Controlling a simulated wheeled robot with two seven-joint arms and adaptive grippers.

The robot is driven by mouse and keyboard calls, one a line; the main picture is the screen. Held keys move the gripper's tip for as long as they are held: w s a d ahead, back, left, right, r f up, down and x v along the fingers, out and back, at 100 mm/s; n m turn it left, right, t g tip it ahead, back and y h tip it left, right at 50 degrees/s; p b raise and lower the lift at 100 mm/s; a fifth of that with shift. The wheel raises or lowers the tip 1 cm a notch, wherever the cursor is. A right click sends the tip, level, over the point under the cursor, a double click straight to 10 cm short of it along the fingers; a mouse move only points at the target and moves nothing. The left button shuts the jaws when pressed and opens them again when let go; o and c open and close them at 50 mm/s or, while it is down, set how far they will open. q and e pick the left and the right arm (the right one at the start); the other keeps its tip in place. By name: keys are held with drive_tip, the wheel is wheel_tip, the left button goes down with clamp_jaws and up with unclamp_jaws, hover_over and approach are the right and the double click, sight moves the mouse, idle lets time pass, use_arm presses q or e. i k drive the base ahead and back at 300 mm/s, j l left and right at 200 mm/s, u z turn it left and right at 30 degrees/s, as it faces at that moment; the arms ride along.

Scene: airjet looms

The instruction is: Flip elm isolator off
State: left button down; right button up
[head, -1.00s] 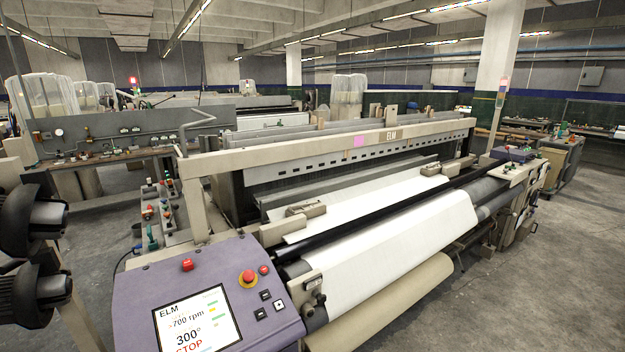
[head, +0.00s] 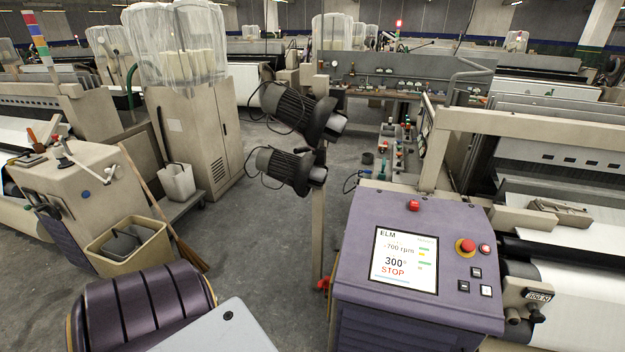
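The purple ELM control panel (head: 345,240) stands at the lower right in the head view. Its screen (head: 406,261) reads ELM, about 700 rpm, 300° and STOP. A red push button sits on its top edge (head: 413,205), and a red mushroom button (head: 466,246) on a yellow ring is at its right. A small red part (head: 323,285) shows low at the panel's left side; I cannot tell what it is. I cannot make out a switch marked as the ELM isolator. Neither of my grippers is in view.
Two dark motor-like units (head: 291,140) on a post stand left of the panel. A beige cabinet (head: 207,130), a beige bin (head: 128,245) and a broom (head: 160,215) stand further left. Grey floor (head: 262,240) is open between them. The ELM loom frame (head: 530,122) is at right.

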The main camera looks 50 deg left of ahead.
sight(325, 287)
drive_tip(key=k+j+u, duration=0.15)
drive_tip(key=j, duration=0.2)
drive_tip(key=k+j+u, duration=0.15)
drive_tip(key=j, duration=0.25)
drive_tip(key=k+j+u, duration=0.1)
drive_tip(key=k+j, duration=0.15)
drive_tip(key=j, duration=0.15)
drive_tip(key=k+j+u, duration=0.15)
drive_tip(key=j, duration=0.25)
